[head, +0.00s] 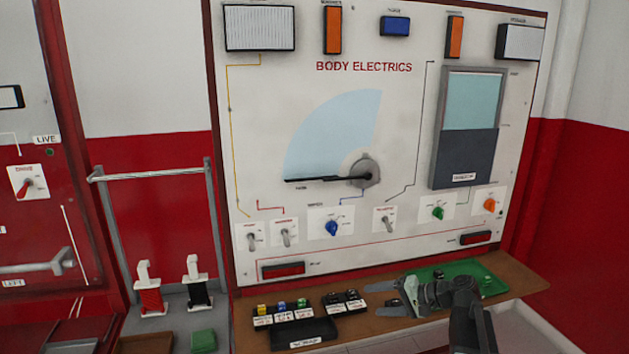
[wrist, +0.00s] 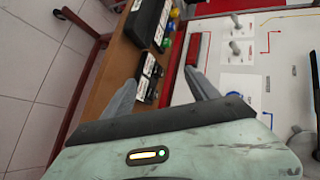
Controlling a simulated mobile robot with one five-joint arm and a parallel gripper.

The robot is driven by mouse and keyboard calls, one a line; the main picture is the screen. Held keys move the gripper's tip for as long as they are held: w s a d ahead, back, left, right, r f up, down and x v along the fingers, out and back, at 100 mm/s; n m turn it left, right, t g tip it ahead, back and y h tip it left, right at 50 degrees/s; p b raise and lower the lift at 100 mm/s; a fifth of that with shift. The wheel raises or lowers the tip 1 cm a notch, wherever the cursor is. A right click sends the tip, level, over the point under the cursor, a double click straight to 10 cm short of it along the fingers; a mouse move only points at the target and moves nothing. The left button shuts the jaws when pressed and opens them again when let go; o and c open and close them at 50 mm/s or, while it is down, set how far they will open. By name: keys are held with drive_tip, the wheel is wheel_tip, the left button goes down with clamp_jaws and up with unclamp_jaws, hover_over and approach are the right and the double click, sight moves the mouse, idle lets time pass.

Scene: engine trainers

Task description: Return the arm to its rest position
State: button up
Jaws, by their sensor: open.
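My gripper (head: 390,297) is at the lower right in the head view, just above the wooden shelf in front of the body electrics board (head: 270,110). In the wrist view my gripper (wrist: 160,92) has its two grey fingers spread apart with nothing between them. My arm reaches in from the bottom right of the head view. It hides part of the shelf and of the green tray.
Switches and knobs, such as a blue knob (head: 332,228), stick out of the board.

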drive_tip(key=s+a+f+n+g+h, duration=0.4)
drive_tip(key=s+a+f+g+h, duration=0.1)
drive_tip(key=s+a+f, duration=0.6)
drive_tip(key=s+d+f+g+h, duration=0.1)
drive_tip(key=s+d+f+h, duration=0.1)
drive_tip(key=s+d+h, duration=0.55)
wheel_tip(320, 180, up, 12)
drive_tip(key=w+d+y+p, duration=0.1)
drive_tip(key=w+p, duration=0.1)
drive_tip(key=p, duration=1)
drive_tip(key=shift+n, duration=0.4)
